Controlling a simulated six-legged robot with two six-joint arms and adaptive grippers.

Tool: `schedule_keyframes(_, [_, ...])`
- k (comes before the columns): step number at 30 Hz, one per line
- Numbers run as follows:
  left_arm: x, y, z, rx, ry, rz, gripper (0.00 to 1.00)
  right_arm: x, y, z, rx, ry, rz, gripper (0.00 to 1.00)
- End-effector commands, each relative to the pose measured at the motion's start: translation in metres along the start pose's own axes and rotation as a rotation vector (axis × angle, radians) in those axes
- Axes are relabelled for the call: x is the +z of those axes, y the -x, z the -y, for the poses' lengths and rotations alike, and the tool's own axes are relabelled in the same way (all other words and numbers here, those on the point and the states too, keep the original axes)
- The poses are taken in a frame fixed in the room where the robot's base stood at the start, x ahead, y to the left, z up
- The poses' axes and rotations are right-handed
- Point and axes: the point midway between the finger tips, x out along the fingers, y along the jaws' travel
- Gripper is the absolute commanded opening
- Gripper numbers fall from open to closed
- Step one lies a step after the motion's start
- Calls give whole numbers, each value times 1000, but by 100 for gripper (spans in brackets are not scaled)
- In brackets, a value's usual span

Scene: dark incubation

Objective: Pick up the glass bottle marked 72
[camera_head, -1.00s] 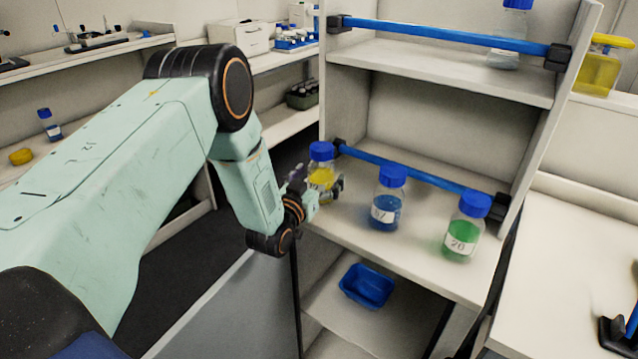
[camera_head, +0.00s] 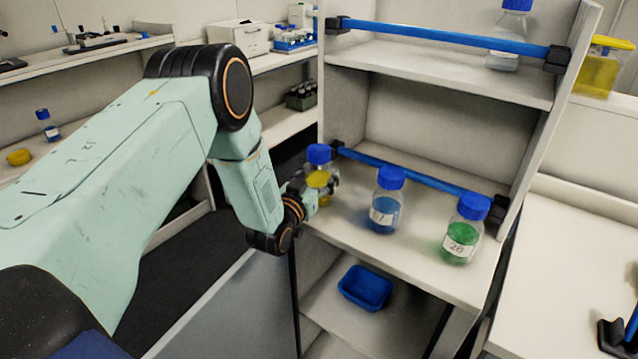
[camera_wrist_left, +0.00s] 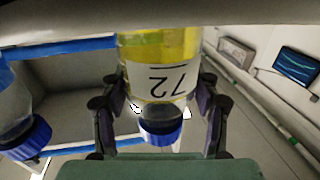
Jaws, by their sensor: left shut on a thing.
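The glass bottle marked 72 (camera_head: 319,180) holds yellow liquid and has a blue cap. It is at the left end of the middle shelf in the head view. In the left wrist view the bottle (camera_wrist_left: 160,75) appears upside down, with its label 72 readable. My left gripper (camera_head: 310,188) is shut on the bottle, with a finger on each side of it in the left wrist view (camera_wrist_left: 162,110). Whether the bottle's base touches the shelf is hard to tell. My right gripper is not in view.
A blue-liquid bottle (camera_head: 385,205) and a green-liquid bottle marked 20 (camera_head: 460,238) stand to the right on the same shelf (camera_head: 420,262). A blue rail (camera_head: 420,172) runs behind them. A blue bin (camera_head: 366,288) sits on the shelf below.

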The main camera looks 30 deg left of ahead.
Motion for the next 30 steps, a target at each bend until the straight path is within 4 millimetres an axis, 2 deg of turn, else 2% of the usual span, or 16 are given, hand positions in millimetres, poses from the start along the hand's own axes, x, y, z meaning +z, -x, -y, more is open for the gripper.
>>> schedule_keyframes(1, [-2, -1, 0, 0, 0, -4, 37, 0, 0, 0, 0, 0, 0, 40])
schedule_keyframes(10, [-1, -2, 0, 1, -1, -3, 12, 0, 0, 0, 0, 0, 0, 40])
schedule_keyframes(19, [-8, -3, 0, 0, 0, -9, 11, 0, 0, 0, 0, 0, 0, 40])
schedule_keyframes(23, [-26, -3, 1, -1, 1, -12, 11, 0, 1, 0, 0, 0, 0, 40])
schedule_keyframes(30, [-71, -3, 0, -1, 1, -10, 11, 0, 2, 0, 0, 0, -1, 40])
